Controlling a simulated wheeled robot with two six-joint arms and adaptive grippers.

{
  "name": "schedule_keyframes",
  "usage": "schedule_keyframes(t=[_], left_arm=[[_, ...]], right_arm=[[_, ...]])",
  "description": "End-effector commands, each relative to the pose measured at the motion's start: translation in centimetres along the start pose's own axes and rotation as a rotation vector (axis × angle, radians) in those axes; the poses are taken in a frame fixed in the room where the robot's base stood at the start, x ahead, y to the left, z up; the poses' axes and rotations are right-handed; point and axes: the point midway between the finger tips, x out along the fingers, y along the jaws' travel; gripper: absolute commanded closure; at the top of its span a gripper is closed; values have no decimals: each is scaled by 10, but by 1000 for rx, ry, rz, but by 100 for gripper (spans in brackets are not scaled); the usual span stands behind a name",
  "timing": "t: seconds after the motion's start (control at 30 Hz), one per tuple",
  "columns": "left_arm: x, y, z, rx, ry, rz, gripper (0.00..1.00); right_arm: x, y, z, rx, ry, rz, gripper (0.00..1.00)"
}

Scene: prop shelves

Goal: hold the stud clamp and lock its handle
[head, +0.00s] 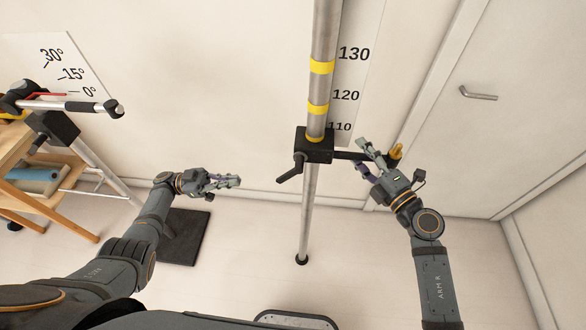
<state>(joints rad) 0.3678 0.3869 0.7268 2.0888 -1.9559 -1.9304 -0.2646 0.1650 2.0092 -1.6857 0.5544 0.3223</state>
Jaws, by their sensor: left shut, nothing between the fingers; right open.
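The stud clamp (314,146) is a black block around an upright metal pole (309,200), just below the lower yellow band and near the 110 mark. Its black handle (289,172) slants down to the left from the block. A dark stud bar (345,155) runs right from the block to a brass-coloured end (396,152). My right gripper (361,156) is open at the bar, with a finger on each side of it in the picture; contact cannot be told. My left gripper (238,181) is shut and empty, left of the handle and apart from it.
A scale board (350,85) stands behind the pole. At the left are a wooden trestle (70,165) and a metal stand with a horizontal bar (85,106) and a dark base (184,237). A door handle (478,94) is at the right.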

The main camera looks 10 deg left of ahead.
Motion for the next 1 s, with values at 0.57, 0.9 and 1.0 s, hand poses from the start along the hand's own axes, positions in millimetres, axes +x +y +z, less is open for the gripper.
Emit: schedule_keyframes(t=[0.57,0.9,1.0], left_arm=[[0,0,-2,0,0,0,100],[-2,0,7,0,0,0,100],[-2,0,8,0,0,0,100]], right_arm=[[-53,-2,-36,0,2,-3,45],[-85,-3,-58,-1,2,-3,45],[-90,-2,-61,1,0,-2,45]])
